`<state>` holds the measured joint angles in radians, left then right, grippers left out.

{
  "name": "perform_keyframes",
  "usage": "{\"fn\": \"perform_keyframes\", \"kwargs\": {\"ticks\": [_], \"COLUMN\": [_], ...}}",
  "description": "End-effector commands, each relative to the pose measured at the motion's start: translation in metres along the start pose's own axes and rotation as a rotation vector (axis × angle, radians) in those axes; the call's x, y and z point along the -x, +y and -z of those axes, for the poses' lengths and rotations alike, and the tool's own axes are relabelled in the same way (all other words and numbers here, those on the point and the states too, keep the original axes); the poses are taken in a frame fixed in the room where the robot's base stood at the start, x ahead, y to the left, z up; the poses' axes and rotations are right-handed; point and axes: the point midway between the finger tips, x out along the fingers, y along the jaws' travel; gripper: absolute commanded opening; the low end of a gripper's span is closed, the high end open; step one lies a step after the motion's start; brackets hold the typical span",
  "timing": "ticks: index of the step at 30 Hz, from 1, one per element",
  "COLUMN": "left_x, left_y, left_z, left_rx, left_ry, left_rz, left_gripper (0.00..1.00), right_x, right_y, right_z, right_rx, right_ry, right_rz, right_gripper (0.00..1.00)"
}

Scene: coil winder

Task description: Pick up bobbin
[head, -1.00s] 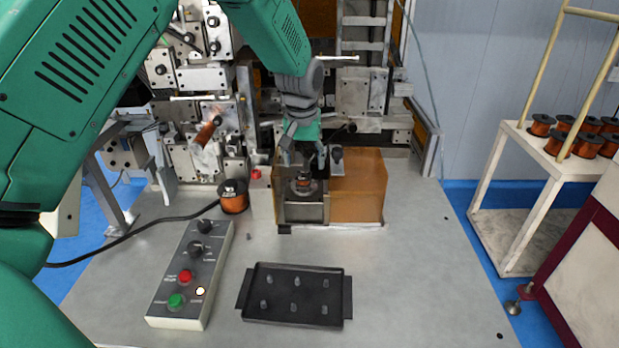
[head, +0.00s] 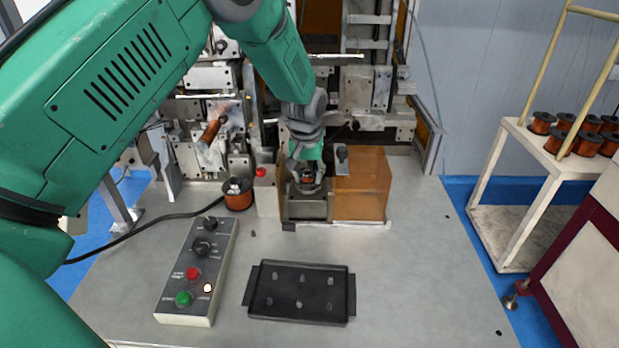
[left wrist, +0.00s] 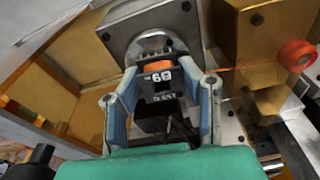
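A small bobbin with orange copper winding (head: 307,176) sits upright in a grey metal fixture (head: 307,207) on the winding machine. It also shows in the left wrist view (left wrist: 160,67), beyond a dark part marked with white characters. My left gripper (head: 306,178) comes down over the fixture with its fingers around the bobbin. Contact cannot be made out. My right gripper is out of view.
A larger copper spool (head: 238,195) and a button box (head: 198,272) are at the left. A black pegged tray (head: 300,317) lies in front. A trolley (head: 530,150) with several spools stands at right.

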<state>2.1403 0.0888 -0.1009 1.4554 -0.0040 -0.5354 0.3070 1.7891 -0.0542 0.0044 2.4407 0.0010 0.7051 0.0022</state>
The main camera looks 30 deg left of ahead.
Motion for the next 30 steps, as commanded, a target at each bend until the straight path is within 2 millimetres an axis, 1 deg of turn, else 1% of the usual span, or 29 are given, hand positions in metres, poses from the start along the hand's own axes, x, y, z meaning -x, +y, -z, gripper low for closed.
{"fn": "perform_keyframes", "kwargs": {"ticks": [11,14,17,24,27,30], "left_x": [-0.001,0.006,0.020,0.069,0.085,0.094], "left_y": [0.001,0.002,0.002,0.002,0.003,0.003], "left_z": [-0.001,0.001,0.002,0.009,0.011,0.013], "left_rx": [0.000,0.000,0.000,0.000,0.000,-0.001], "left_ry": [0.001,0.003,0.005,0.005,0.004,0.001], "left_rz": [0.008,0.006,0.005,0.004,0.004,0.005], "left_gripper": [0.08,0.08,0.08,0.08,0.08,0.08], "right_x": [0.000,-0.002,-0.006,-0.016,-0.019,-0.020], "right_y": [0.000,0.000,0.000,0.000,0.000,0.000], "right_z": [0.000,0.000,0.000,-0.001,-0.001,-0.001], "right_rx": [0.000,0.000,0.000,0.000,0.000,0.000], "right_ry": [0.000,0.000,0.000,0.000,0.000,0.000], "right_rz": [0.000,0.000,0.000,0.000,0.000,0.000], "right_gripper": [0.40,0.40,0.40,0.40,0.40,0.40]}}
